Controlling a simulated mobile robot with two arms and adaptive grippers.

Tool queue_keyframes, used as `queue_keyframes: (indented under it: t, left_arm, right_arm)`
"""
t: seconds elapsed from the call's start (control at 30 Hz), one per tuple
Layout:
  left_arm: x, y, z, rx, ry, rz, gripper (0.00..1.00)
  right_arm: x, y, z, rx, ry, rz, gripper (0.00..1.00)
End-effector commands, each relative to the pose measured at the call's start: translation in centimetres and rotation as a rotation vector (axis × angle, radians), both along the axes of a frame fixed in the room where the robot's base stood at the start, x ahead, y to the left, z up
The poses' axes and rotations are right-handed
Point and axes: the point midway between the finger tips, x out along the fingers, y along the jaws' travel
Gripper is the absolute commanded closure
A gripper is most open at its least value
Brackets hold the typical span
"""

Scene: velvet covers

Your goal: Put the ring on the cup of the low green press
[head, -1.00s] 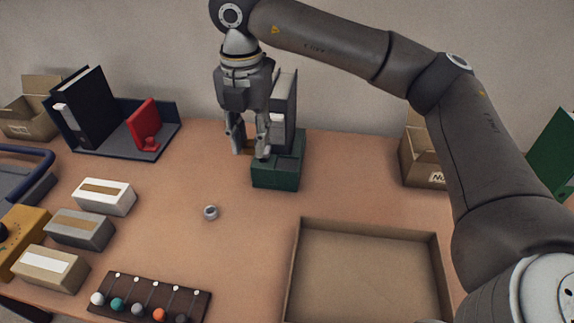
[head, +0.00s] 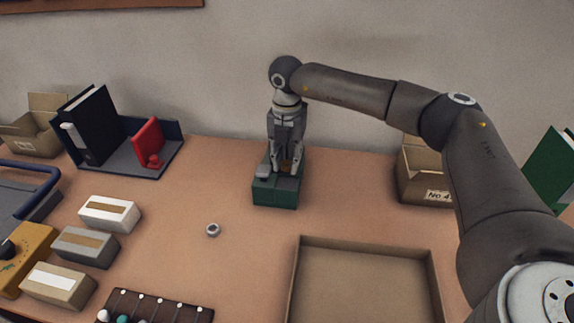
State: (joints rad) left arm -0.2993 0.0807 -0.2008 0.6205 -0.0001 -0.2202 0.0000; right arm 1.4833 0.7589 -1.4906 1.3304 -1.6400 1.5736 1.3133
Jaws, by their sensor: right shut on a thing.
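The low green press (head: 274,196) stands at the back middle of the table, a dark green block with grey parts on top. My right gripper (head: 286,169) points down just over the top of the press and hides most of its upright. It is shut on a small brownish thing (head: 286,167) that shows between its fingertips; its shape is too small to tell. The cup is not clearly visible behind the fingers. A small grey ring-shaped piece (head: 212,230) with a dark hole lies on the table in front and left of the press. My left gripper is out of view.
An open tan tray (head: 366,245) lies at front right. Several small boxes (head: 110,214) stand at left, with a rack of pins (head: 160,304) in front. A black binder and red stand (head: 149,143) are behind. A carton (head: 425,180) stands at right.

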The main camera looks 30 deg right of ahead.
Motion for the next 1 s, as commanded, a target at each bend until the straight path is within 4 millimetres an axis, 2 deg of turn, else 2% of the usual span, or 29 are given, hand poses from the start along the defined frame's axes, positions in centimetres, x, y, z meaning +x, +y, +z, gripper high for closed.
queue_keyframes:
  t: [0.03, 0.2, 0.97, 1.0]
  left_arm:
    - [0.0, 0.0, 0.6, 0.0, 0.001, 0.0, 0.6]
    - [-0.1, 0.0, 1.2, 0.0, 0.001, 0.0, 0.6]
    - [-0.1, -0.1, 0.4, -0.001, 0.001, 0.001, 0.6]
    - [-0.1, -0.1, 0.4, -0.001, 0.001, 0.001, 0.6]
  right_arm:
    - [-0.1, 0.0, -0.7, -0.002, 0.006, -0.001, 0.87]
    - [-0.1, 0.0, -2.7, -0.001, 0.002, -0.002, 0.87]
    - [-0.1, 0.0, -4.1, -0.001, 0.001, -0.002, 0.87]
    - [-0.1, 0.0, -4.1, 0.0, 0.001, -0.002, 0.7]
